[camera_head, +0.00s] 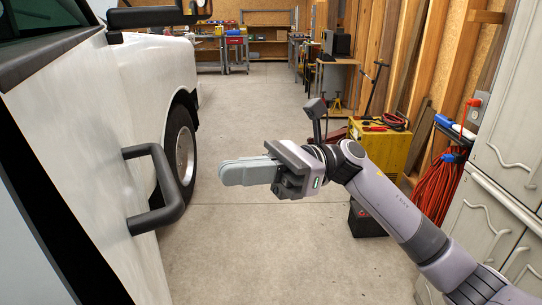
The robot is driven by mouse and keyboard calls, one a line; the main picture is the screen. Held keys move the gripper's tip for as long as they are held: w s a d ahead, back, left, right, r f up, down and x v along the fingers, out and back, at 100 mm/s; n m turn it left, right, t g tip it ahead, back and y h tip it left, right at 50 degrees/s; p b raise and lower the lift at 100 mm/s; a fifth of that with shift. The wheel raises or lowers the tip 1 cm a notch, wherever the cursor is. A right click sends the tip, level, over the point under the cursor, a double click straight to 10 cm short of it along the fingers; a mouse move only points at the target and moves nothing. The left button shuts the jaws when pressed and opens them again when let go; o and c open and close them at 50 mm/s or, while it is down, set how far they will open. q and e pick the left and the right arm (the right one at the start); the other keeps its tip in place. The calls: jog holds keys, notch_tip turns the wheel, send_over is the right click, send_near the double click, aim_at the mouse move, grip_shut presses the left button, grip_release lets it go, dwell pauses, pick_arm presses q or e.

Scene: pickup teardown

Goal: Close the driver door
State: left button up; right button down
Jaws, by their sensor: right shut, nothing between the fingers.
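The white driver door (75,140) of the pickup fills the left side of the head view. It carries a dark grey pull handle (175,195) that stands out to the right. The door's left edge shows a dark strip and gap; I cannot tell how far open the door stands. My right gripper (222,173) is shut and empty, pointing left toward the handle. It appears to the right of the handle with a gap between them in the picture. My left gripper is not in view.
The front wheel (184,155) and side mirror (155,15) lie beyond the door. Grey cabinets (500,190) and a yellow cart (385,147) line the right. A black box (364,222) stands on the floor behind my right arm. The concrete floor (250,110) is clear down the middle.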

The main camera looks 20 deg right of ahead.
jog(key=p+x, duration=0.1)
jog(key=x, duration=0.4)
jog(key=shift+a+p, duration=0.35)
jog(key=shift+a, duration=0.1)
